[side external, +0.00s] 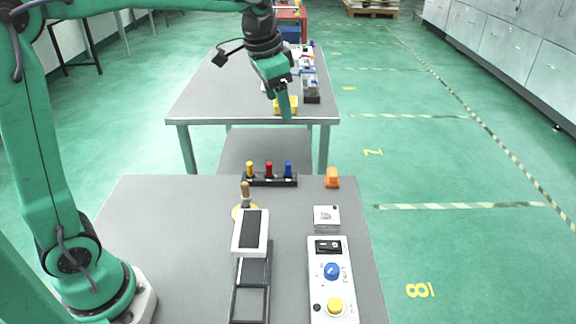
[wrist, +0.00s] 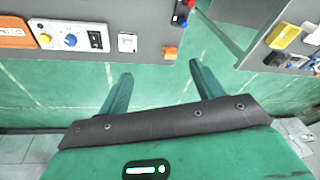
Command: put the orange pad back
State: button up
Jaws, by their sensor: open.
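A small orange block-like piece (side external: 332,178) stands near the far right corner of the near table; it also shows in the wrist view (wrist: 170,53) at the table edge. A larger flat orange piece (wrist: 14,33) is cut off at the left of the wrist view, beyond the control panel. I cannot tell which of them is the orange pad. My gripper (side external: 284,112) is high, pointing down, overlapping the far table in the side view. In the wrist view my gripper (wrist: 160,71) has its fingers wide apart, with only green floor between them.
The near table (side external: 140,220) holds a peg rack (side external: 258,181), a white box (side external: 326,218), a control panel (side external: 317,290), a black-topped white device (side external: 262,232) and a wooden-handled item (side external: 245,190). The far table (side external: 210,100) holds a yellow block (side external: 290,108) and several parts. Floor separates the tables.

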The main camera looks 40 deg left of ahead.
jog(key=s+f+n+t, duration=0.1)
jog(key=s+f+n, duration=0.1)
jog(key=s, duration=0.9)
jog(key=s+a+f+n+t, duration=0.1)
jog(key=s+f+n, duration=0.1)
jog(key=s, duration=0.9)
jog(key=shift+a+f+t, duration=0.15)
jog(key=shift+a+t, duration=0.15)
jog(key=shift+t, duration=0.1)
